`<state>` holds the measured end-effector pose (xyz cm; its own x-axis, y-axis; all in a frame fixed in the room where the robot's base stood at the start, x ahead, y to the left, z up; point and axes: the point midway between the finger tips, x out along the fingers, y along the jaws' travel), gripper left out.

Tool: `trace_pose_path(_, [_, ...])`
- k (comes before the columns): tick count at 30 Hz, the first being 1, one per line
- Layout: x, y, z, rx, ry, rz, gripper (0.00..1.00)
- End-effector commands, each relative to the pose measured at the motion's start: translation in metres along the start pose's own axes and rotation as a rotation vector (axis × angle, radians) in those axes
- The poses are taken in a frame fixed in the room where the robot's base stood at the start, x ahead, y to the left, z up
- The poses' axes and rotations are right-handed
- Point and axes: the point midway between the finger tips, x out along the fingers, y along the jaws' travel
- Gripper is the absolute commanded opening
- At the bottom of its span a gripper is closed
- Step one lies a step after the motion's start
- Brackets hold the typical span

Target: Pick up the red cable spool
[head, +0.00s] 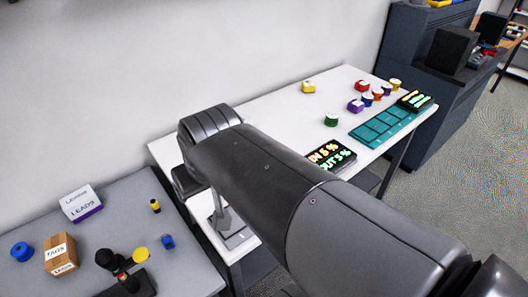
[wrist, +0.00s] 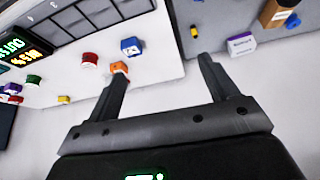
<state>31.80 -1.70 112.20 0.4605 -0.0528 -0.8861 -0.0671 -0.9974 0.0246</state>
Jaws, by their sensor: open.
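A red spool with a pale top (wrist: 90,60) stands on the white table in the wrist view, left of my gripper and apart from it. An orange spool (wrist: 119,67) and a blue piece with a white label (wrist: 130,46) stand close to its right. My arm seems to hide these three in the head view. My gripper (wrist: 163,66) is open, with nothing between its fingers. Another red piece with a pale top (head: 361,86) sits farther along the table in the head view; I cannot tell whether it is a spool.
A green spool (head: 331,119), a yellow piece (head: 308,87) and a purple piece (head: 355,105) stand on the white table. A teal compartment tray (head: 372,133) and lit displays (head: 331,155) lie at its front. A grey table (head: 185,262) holds boxes and small items.

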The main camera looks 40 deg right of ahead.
Motion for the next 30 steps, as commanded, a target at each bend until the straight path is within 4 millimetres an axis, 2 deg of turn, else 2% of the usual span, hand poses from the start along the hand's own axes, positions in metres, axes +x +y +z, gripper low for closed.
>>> trace_pose_path(6, [0.039, 0.045, -0.050, 0.104, -0.037, 0.094, 0.79])
trace_pose_path(11, [0.072, 0.086, -0.079, 0.179, -0.059, 0.141, 0.79])
trace_pose_path(15, [0.106, 0.128, -0.097, 0.248, -0.077, 0.171, 0.79])
trace_pose_path(18, [0.131, 0.161, -0.105, 0.299, -0.086, 0.184, 0.79])
trace_pose_path(24, [0.180, 0.228, -0.107, 0.402, -0.098, 0.198, 0.79])
trace_pose_path(27, [0.198, 0.254, -0.105, 0.443, -0.098, 0.199, 0.79])
trace_pose_path(30, [0.209, 0.270, -0.103, 0.470, -0.095, 0.199, 0.79])
